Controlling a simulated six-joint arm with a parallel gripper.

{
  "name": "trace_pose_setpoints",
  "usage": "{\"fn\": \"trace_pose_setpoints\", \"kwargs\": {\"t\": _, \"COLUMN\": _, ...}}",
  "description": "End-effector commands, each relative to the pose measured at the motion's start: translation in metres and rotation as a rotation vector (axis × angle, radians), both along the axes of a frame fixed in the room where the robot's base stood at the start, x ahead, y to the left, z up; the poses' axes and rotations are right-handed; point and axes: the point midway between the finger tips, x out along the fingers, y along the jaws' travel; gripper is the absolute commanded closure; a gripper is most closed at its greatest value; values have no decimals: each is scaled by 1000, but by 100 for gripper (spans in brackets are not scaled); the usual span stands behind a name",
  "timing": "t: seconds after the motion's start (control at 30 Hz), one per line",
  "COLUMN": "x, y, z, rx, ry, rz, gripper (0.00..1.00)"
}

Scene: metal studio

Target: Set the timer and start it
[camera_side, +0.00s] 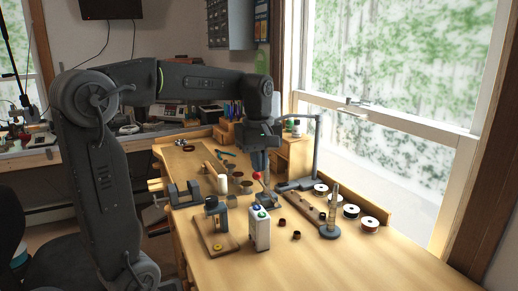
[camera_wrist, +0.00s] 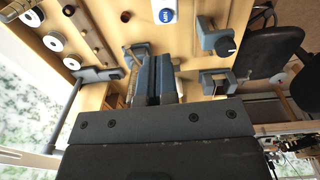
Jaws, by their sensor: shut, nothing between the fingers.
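A white upright box (camera_side: 260,232) with blue and green parts on top stands near the front middle of the bench; it may be the timer, but I cannot make out a dial or display. In the wrist view a white piece with a round blue face (camera_wrist: 165,12) shows at the top edge, partly cut off. My gripper (camera_side: 264,178) points down over the bench, behind the white box and apart from it. Its two blue-grey fingers (camera_wrist: 155,62) are together in the wrist view, with nothing held.
A grey press on a wooden board (camera_side: 222,243) stands left of the box, with a vise (camera_side: 184,194) behind it. A rod stand (camera_side: 330,230), a wooden strip (camera_side: 303,209) and several spools (camera_side: 369,223) lie right. The bench's front right is clear.

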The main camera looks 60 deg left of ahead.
Motion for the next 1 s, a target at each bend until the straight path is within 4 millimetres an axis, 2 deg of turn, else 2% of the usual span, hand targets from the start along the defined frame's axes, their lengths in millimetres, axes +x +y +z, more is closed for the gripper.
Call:
{"fn": "trace_pose_setpoints", "kwargs": {"t": 0.1, "x": 0, "y": 0, "z": 20, "rx": 1, "ry": -3, "rz": 0, "gripper": 100}}
{"fn": "trace_pose_setpoints", "kwargs": {"t": 0.3, "x": 0, "y": 0, "z": 35, "rx": 0, "ry": -1, "rz": 0, "gripper": 100}}
{"fn": "trace_pose_setpoints", "kwargs": {"t": 0.87, "x": 0, "y": -1, "z": 37, "rx": -1, "ry": -1, "rz": -1, "gripper": 100}}
{"fn": "trace_pose_setpoints", "kwargs": {"t": 1.0, "x": -2, "y": -16, "z": 39, "rx": -7, "ry": 11, "rz": -7, "gripper": 100}}
